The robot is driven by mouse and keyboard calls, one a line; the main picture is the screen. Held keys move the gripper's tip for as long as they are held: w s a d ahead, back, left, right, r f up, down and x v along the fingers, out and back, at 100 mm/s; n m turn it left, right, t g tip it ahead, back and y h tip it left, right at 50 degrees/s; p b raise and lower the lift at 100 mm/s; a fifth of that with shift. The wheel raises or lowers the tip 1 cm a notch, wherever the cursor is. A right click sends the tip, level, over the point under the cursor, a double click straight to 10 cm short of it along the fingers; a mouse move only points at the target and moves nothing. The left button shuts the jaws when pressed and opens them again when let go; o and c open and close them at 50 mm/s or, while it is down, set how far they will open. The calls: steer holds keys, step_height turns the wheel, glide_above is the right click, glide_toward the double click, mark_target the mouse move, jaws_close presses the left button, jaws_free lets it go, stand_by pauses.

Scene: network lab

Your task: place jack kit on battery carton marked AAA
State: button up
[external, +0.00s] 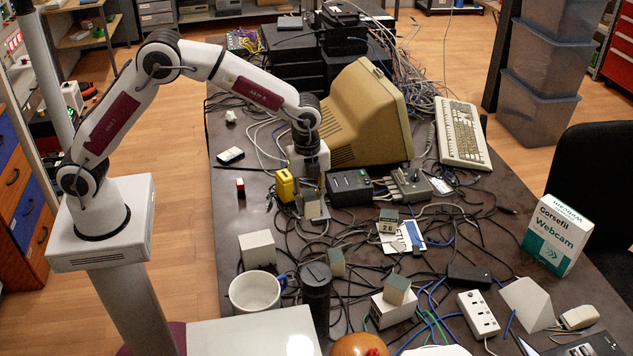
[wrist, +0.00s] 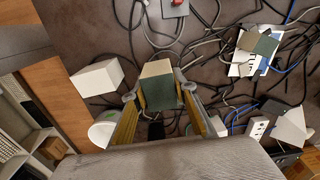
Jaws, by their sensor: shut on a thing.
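My gripper (external: 302,196) points down in front of the beige computer monitor, its yellow fingers shut on a small beige and dark green box, which appears to be the jack kit (external: 313,209). In the wrist view the jack kit (wrist: 160,82) sits between the fingers (wrist: 160,102); I cannot read a label on it. No AAA mark is legible in either view, so I cannot tell which box is the battery carton. Similar boxes stand about: one marked 26 (external: 388,227), one by the black cylinder (external: 337,263), and one on a white box (external: 396,289).
A plain white box (external: 257,250) and a white mug (external: 254,292) stand front left of my gripper. The black cylinder (external: 315,290) is beside the mug. Cables cover much of the table. A power strip (external: 478,313) and webcam box (external: 557,235) are at the right.

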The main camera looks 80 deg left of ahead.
steer(key=s+d+r, duration=0.3)
steer(key=s+r, duration=0.3)
steer(key=s, duration=0.1)
steer(key=m, duration=0.1)
glide_above(256, 239)
steer(key=shift+f, duration=0.3)
steer(key=shift+f, duration=3.15)
steer(key=shift+f, duration=1.85)
steer(key=shift+f, duration=0.15)
